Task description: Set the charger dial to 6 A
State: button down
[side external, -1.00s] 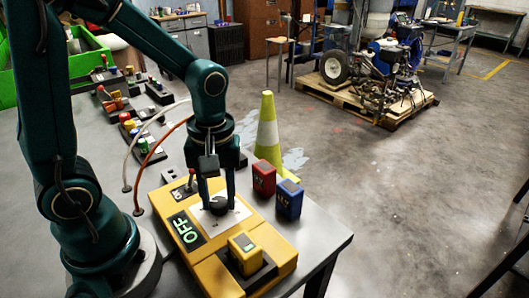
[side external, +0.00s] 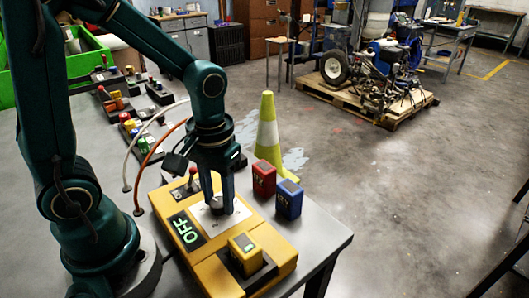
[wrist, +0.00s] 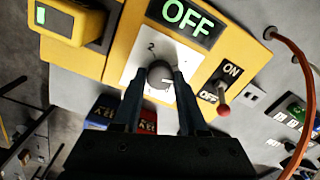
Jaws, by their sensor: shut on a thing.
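The yellow charger (side external: 186,208) lies on the grey bench with an OFF display (side external: 186,231). Its dark round dial (wrist: 160,80) sits on a white plate (wrist: 136,66); a "2" shows on the plate in the wrist view, and other marks are partly hidden by my fingers. My gripper (side external: 222,208) points down over the plate, its fingers shut on the dial from both sides (wrist: 159,76). A toggle switch with a red knob (wrist: 224,110) stands beside ON and OFF labels. I cannot read the dial's setting surely.
A yellow battery (side external: 243,254) sits in a dock on the charger's near end. Red (side external: 264,178) and blue (side external: 289,199) batteries stand close by on the right. A yellow-green cone (side external: 267,140) stands behind. Cables and switch boxes lie to the left.

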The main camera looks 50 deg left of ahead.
aim_at(218, 203)
jog(key=m, duration=0.5)
jog(key=shift+s+m, duration=0.1)
jog(key=shift+m, duration=0.2)
jog(key=m, duration=0.5)
jog(key=shift+m, duration=0.3)
jog(key=shift+c, duration=2.2)
grip_release()
jog(key=shift+r, duration=2.55)
